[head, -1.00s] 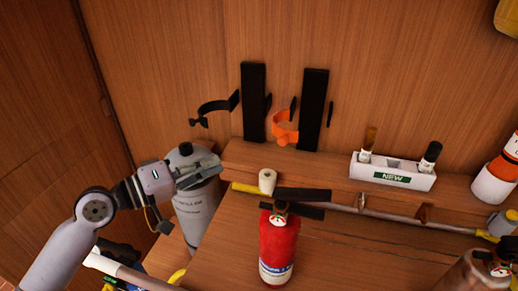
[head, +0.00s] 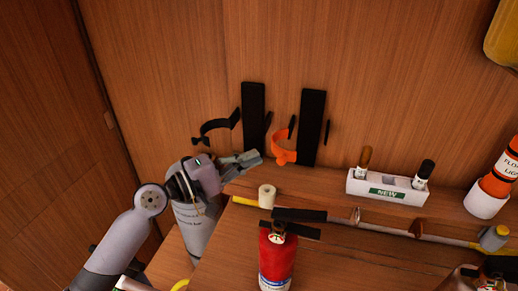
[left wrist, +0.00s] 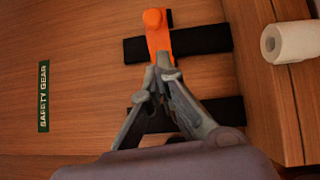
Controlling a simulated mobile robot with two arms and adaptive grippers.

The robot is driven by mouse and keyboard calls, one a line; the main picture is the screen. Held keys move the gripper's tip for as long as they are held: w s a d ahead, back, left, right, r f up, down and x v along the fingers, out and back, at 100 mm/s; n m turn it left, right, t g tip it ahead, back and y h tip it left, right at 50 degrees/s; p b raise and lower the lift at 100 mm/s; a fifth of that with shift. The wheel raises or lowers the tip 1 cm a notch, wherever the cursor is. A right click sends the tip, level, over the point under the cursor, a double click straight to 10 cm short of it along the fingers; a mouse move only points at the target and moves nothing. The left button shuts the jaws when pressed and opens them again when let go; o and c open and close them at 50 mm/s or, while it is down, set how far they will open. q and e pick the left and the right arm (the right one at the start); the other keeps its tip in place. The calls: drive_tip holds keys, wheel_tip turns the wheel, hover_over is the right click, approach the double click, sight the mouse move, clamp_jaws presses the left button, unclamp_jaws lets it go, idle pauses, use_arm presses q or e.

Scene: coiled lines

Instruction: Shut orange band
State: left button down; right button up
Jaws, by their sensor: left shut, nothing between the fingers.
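The orange band (head: 283,152) is a curved clip on the wall at the right-hand black strip (head: 313,128). It stands open, with one end sticking out and up. In the left wrist view the orange band (left wrist: 157,36) lies just beyond my fingertips, over a black strip (left wrist: 205,43). My left gripper (head: 256,156) is shut and empty, just left of the orange band in the head view. Its fingertips (left wrist: 162,66) meet close to the band's near end; I cannot tell whether they touch it. My right gripper is not in view.
A black band (head: 216,125) sticks out beside the left-hand strip (head: 252,115). A grey cylinder (head: 200,228) stands below my left arm. A paper roll (head: 267,196), a red extinguisher (head: 277,262) and a white holder (head: 385,189) stand nearby. A SAFETY GEAR sign (left wrist: 44,96) is on the wall.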

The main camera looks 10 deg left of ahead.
sight(280, 153)
use_arm(q)
drive_tip(key=shift+s+d+r+p, duration=0.15)
drive_tip(key=shift+d+p, duration=0.1)
drive_tip(key=shift+d, duration=0.35)
drive_tip(key=shift+s+d+r+p, duration=0.1)
drive_tip(key=shift+d+p, duration=0.15)
drive_tip(key=shift+d, duration=0.35)
drive_tip(key=shift+w+d+f, duration=0.1)
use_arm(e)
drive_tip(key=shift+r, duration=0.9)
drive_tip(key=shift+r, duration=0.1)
use_arm(q)
drive_tip(key=shift+d, duration=0.35)
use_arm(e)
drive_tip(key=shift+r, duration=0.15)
